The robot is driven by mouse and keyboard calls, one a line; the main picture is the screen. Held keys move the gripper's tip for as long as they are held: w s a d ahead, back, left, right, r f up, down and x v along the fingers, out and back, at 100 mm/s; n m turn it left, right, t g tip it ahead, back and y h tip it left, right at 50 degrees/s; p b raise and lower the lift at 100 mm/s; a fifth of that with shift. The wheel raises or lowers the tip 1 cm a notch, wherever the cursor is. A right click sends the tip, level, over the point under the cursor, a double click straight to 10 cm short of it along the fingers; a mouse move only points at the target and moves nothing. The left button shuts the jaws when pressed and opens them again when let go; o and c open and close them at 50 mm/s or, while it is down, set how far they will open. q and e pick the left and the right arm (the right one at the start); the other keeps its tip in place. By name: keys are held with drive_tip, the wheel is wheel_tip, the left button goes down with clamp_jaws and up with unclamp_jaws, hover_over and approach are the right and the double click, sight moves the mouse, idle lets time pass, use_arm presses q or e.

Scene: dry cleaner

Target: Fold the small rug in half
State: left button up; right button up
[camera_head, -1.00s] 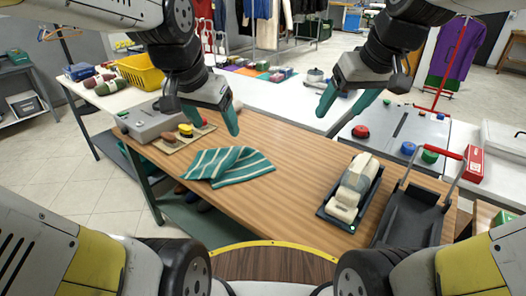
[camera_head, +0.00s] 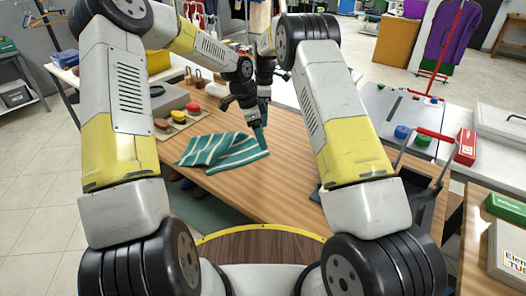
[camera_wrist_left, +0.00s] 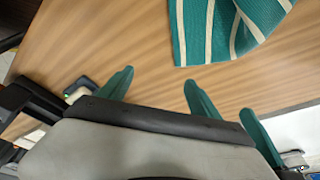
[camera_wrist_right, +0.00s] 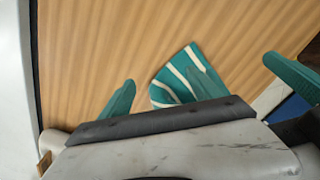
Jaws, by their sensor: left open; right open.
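The small rug (camera_head: 222,150), teal with cream stripes, lies rumpled on the wooden table, its right part flatter than its left. It also shows in the left wrist view (camera_wrist_left: 225,30) and as a corner in the right wrist view (camera_wrist_right: 175,78). My right gripper (camera_head: 260,132) is above the table by the rug's right end, its fingers apart with nothing visibly held. My left gripper (camera_wrist_left: 160,92) is open and empty over bare table, with the rug ahead of it. In the head view the grippers overlap closely, so contact with the rug is unclear.
Brushes on a board (camera_head: 178,122) lie behind the rug. A black carrier with a red handle (camera_head: 436,135) is at the right, partly behind my right arm.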

sight(265, 161)
use_arm(q)
drive_tip(key=shift+a+f+x, duration=0.1)
drive_tip(key=shift+a+x, duration=0.2)
drive_tip(key=shift+x, duration=1.25)
drive_tip(key=shift+a+f+x, duration=0.1)
drive_tip(key=shift+a+x, duration=0.2)
drive_tip(key=shift+x, duration=1.25)
drive_tip(key=shift+a+f+x, duration=0.1)
drive_tip(key=shift+a+x, duration=0.25)
drive_tip(key=shift+x, duration=1.2)
use_arm(e)
drive_tip(key=shift+n, duration=0.4)
drive_tip(key=shift+w+a+f, duration=0.1)
drive_tip(key=shift+a+f, duration=0.05)
drive_tip(key=shift+f, duration=1.55)
drive_tip(key=shift+w+a+f, duration=0.1)
drive_tip(key=shift+f, duration=1.6)
drive_tip(key=shift+a+f, duration=0.15)
drive_tip(key=shift+f, duration=1.55)
drive_tip(key=shift+f, duration=0.2)
use_arm(q)
drive_tip(key=shift+c, duration=0.3)
use_arm(e)
drive_tip(key=shift+s, duration=0.1)
drive_tip(key=shift+c, duration=0.2)
